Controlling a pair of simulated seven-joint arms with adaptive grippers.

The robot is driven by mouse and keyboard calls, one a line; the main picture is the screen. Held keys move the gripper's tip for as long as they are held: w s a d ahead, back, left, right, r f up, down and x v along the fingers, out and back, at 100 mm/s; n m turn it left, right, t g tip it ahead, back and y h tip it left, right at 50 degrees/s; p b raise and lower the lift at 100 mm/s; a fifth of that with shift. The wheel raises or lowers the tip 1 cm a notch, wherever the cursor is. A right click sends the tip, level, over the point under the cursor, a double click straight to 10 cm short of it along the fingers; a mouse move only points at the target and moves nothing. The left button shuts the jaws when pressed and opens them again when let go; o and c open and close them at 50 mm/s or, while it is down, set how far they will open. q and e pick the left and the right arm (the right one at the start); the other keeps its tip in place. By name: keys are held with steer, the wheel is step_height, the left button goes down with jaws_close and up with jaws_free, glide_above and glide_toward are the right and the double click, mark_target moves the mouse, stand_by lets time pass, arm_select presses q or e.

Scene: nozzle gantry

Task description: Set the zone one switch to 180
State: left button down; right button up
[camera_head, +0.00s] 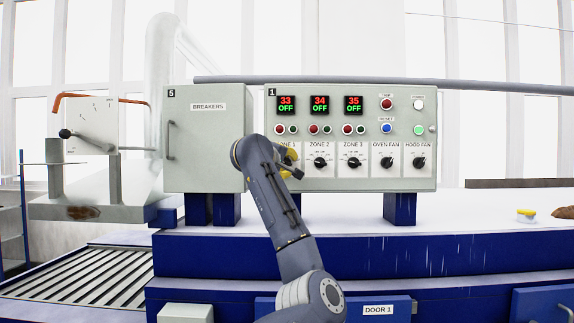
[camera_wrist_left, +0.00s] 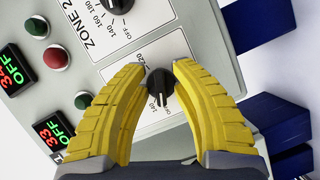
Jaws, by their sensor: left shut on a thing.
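The zone one switch (camera_wrist_left: 160,84) is a black knob on a white plate of the grey control panel (camera_head: 372,98). In the left wrist view it sits between the yellow fingers of my left gripper (camera_wrist_left: 160,72), which is shut on it. Part of its dial scale is covered, and I cannot read its setting for sure. The zone one display (camera_head: 286,105) reads 33 over OFF; it also shows in the left wrist view (camera_wrist_left: 53,134). In the head view my left gripper (camera_head: 291,161) hides the zone one knob. My right gripper is not in view.
The zone two knob (camera_head: 320,162) and zone three knob (camera_head: 354,162) stand to the right, then the oven fan and hood fan knobs. The breaker box (camera_head: 207,140) is close on the left. Buttons sit above the knobs. The white surface below is mostly clear.

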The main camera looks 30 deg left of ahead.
arm_select(q)
steer(key=m+g, duration=0.1)
steer(key=m, duration=0.2)
steer(key=shift+g+y, duration=0.3)
steer(key=shift+y, duration=0.1)
steer(key=m+g+y, duration=0.1)
steer(key=m, duration=0.2)
steer(key=shift+a+m+g, duration=0.1)
steer(key=shift+m+g, duration=0.2)
steer(key=m+g+y, duration=0.1)
steer(key=m+y, duration=0.1)
steer(key=m, duration=0.1)
steer(key=shift+s+a+f, duration=0.1)
steer(key=shift+m+g+y, duration=0.5)
steer(key=shift+m+y, duration=0.2)
steer(key=shift+m, duration=0.3)
steer(key=shift+f, duration=0.1)
steer(key=c, duration=1.2)
jaws_free()
steer(key=shift+a, duration=0.1)
steer(key=shift+o, duration=0.5)
steer(key=shift+s, duration=0.1)
